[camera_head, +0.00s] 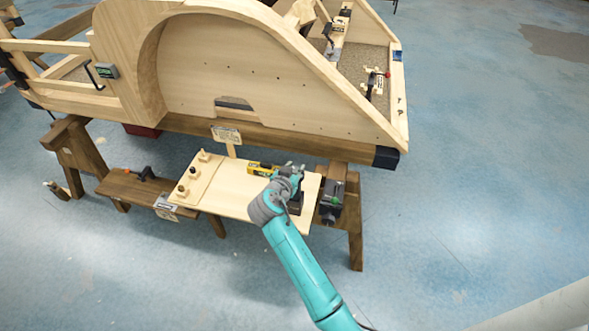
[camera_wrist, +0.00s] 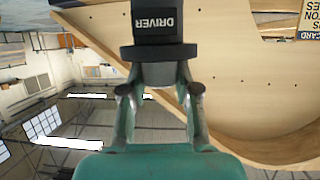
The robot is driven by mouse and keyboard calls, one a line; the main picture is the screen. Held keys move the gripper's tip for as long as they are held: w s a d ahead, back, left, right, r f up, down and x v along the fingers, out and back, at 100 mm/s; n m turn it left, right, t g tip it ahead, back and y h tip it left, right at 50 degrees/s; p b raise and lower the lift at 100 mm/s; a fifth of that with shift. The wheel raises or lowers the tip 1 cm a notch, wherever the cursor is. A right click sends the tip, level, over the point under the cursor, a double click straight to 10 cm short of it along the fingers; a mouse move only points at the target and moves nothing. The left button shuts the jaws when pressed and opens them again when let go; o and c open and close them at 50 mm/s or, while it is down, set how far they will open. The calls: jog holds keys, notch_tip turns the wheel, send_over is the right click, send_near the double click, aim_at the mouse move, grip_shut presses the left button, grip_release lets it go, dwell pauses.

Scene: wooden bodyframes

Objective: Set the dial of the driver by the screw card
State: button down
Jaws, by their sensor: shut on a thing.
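The driver (camera_head: 260,168) shows a yellow and black body on the pale board, just left of my gripper (camera_head: 291,172) in the head view. My gripper also shows in the wrist view (camera_wrist: 160,85), with its fingers closed around a grey part below a black block marked DRIVER (camera_wrist: 158,22). The grip itself is partly hidden in the head view. A small card (camera_head: 226,135) stands on a post behind the board. A printed card (camera_wrist: 310,18) is cut off at the wrist view's upper right. I cannot read a dial setting.
The pale board (camera_head: 232,202) carries several small knobs at left and a black block (camera_head: 295,203) beside my arm. A dark device (camera_head: 331,200) is at its right end. The large wooden frame (camera_head: 235,70) stands close behind. Open blue floor lies right.

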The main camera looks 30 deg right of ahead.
jog(key=shift+f+m+g+h, duration=0.1)
jog(key=shift+m+g+h, duration=0.4)
jog(key=shift+m+g, duration=0.3)
jog(key=c, duration=0.8)
grip_release()
jog(key=v, duration=1.2)
jog(key=shift+w+a, duration=0.1)
jog(key=shift+w, duration=0.05)
